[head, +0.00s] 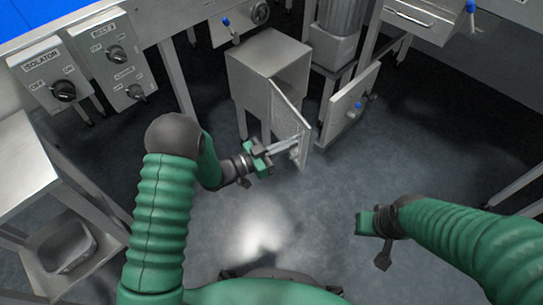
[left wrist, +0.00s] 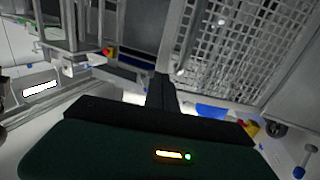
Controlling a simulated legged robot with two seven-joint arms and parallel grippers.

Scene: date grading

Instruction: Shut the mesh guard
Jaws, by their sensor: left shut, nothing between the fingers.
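The mesh guard (head: 287,115) is a pale hinged panel on the grey metal cabinet (head: 265,52). It stands open, swung out toward me from the cabinet's near corner, and the cabinet opening shows beside it. In the left wrist view its mesh (left wrist: 245,50) fills the upper right. My left gripper (head: 294,144) is shut and empty, its fingers overlapping the guard's lower part in the head view; I cannot tell whether they touch it. The shut fingers (left wrist: 160,90) also show in the left wrist view. My right gripper (head: 368,222) hangs over the floor, away from the guard; its fingers are unclear.
Control boxes marked ISOLATOR (head: 50,75) and BELT (head: 115,60) are at upper left. A metal stand (head: 25,165) is at left. The floor in front is clear.

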